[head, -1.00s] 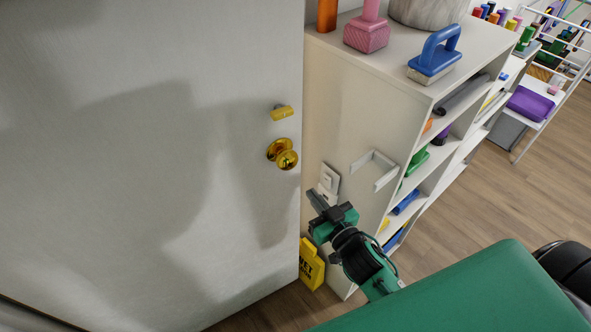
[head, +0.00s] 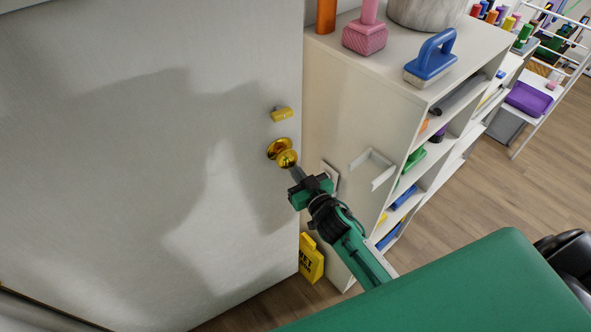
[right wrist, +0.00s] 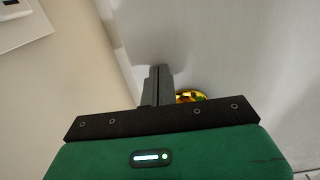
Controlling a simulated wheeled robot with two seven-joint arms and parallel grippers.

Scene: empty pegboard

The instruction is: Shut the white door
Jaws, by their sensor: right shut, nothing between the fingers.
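The white door (head: 130,150) fills the left of the head view. It also shows in the right wrist view (right wrist: 240,50). Its round brass knob (head: 282,152) is near its right edge, with a brass latch piece (head: 281,114) above. My right gripper (head: 295,172) is shut and empty, its tips close to the door just below the knob; I cannot tell if they touch. In the right wrist view the shut fingers (right wrist: 158,85) point at the door, with the knob (right wrist: 190,96) partly hidden behind the gripper body. My left gripper is not in view.
A yellow wet-floor sign (head: 311,259) stands on the floor by the door. Open wooden floor (head: 510,190) lies to the right.

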